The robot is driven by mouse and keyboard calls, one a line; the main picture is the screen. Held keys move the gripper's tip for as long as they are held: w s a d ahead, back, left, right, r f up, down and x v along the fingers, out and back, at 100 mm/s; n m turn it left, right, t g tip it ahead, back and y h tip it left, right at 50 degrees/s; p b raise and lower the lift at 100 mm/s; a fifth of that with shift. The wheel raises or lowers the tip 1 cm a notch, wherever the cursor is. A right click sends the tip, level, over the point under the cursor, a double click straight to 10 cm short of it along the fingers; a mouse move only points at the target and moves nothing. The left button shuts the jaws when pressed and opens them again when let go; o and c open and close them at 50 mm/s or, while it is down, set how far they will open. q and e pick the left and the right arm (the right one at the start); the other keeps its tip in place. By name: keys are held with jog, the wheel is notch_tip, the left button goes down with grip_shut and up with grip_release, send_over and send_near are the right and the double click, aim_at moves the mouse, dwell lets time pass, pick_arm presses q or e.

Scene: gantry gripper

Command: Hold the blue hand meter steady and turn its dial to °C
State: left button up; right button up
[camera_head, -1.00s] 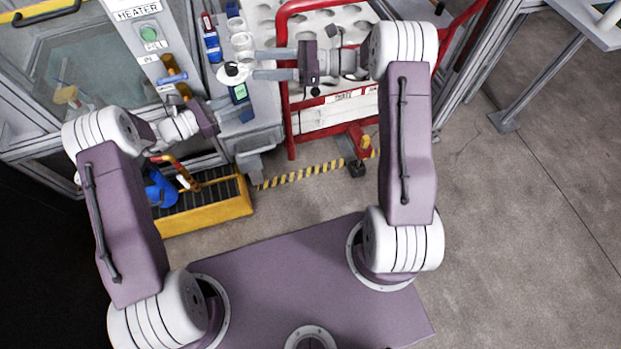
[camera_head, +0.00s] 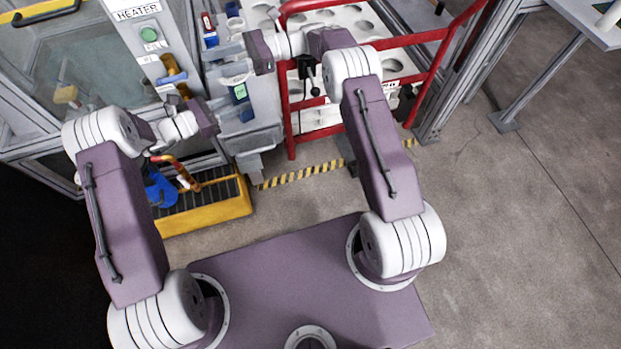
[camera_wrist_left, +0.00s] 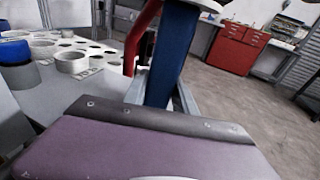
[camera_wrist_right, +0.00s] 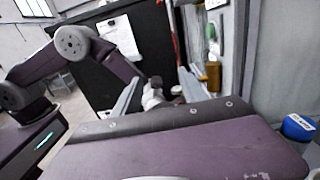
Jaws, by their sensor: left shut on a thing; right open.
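The blue hand meter (camera_head: 240,92) has a small green screen and a pale round dial (camera_head: 236,79) above it in the head view. My left gripper (camera_head: 234,109) is shut on the meter's lower part. In the left wrist view the blue meter (camera_wrist_left: 170,58) stands between the fingers. My right gripper (camera_head: 222,60) is open, with its fingers just above the dial in the head view and partly covering it. Whether a finger touches the dial cannot be told. The dial's setting is too small to read. The right wrist view shows the open fingers (camera_wrist_right: 160,92).
The heater panel (camera_head: 150,45) with a green button stands at the left. A red-framed cart (camera_head: 290,110) with a white holed top is at the right. A yellow step (camera_head: 205,215) lies on the floor.

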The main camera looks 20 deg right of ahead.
notch_tip(320, 180, down, 2)
jog(key=shift+f, duration=0.25)
jog(key=shift+w+r+m+t, duration=0.1)
jog(key=shift+r+m+t, duration=0.25)
jog(key=shift+t, duration=0.35)
jog(key=m+t, duration=0.1)
jog(key=t, duration=0.1)
jog(key=m+t+h, duration=0.1)
jog(key=m+t, duration=0.1)
jog(key=w+m+t, duration=0.1)
jog(key=t, duration=0.1)
jog(key=shift+m+t, duration=0.25)
jog(key=shift+t, duration=0.05)
jog(key=shift+d+f+m+t+h, duration=0.1)
jog(key=shift+d+m+t+h, duration=0.4)
jog(key=shift+t+h, duration=0.15)
jog(key=v, duration=1.1)
jog(key=s+a+r+n+g, duration=0.4)
jog(key=s+a+r+n, duration=0.1)
jog(key=s+a, duration=0.15)
jog(key=s+a+f+n+g+h, duration=0.2)
jog(key=s+f+n+g, duration=0.15)
jog(key=s, duration=0.35)
jog(key=s+d+f+n+g+h, duration=0.2)
jog(key=s+d+f+n+h, duration=0.6)
jog(key=s+d+f, duration=0.3)
jog(key=shift+s+f+n+h, duration=0.35)
jog(key=shift+s+h, duration=0.5)
jog(key=shift+s, duration=0.15)
